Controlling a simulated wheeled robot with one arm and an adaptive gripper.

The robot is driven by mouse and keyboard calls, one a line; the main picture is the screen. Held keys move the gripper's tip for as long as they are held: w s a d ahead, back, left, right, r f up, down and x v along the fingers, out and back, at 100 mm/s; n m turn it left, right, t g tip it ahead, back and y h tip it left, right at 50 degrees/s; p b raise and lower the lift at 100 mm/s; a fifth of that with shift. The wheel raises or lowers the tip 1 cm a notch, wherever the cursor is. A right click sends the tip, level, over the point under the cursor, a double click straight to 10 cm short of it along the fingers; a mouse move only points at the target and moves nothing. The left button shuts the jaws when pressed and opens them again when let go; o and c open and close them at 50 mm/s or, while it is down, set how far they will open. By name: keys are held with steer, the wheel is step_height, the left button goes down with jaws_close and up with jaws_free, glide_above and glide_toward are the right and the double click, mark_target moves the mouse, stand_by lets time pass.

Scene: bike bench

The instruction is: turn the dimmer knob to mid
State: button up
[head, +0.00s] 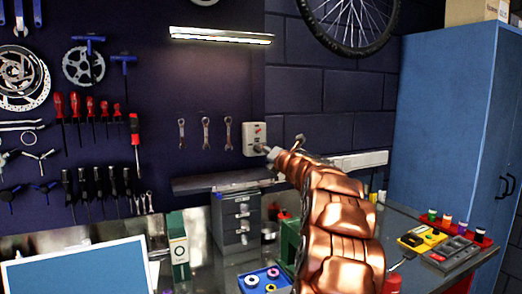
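The dimmer (254,132) is a small white plate with a red mark on the dark wall, right of the hanging wrenches. I cannot make out its knob clearly or read its setting. My copper-coloured arm reaches up from the lower right, and my gripper (270,151) is at the plate's lower right edge. Small grey finger parts show there, but the arm hides most of the gripper. I cannot tell whether it touches the knob or whether it is open or shut. The strip lamp (220,36) above is lit.
Below is a bench with a grey drawer unit (237,215), a blue tray (262,281) of rolls and a yellow multimeter (421,239). A narrow shelf (205,183) and a white wall strip (360,161) flank the gripper. A blue cabinet (440,110) stands right.

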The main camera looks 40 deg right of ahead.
steer(key=shift+p+x, duration=0.9)
steer(key=shift+x, duration=1.45)
steer(key=shift+c, duration=0.3)
jaws_close()
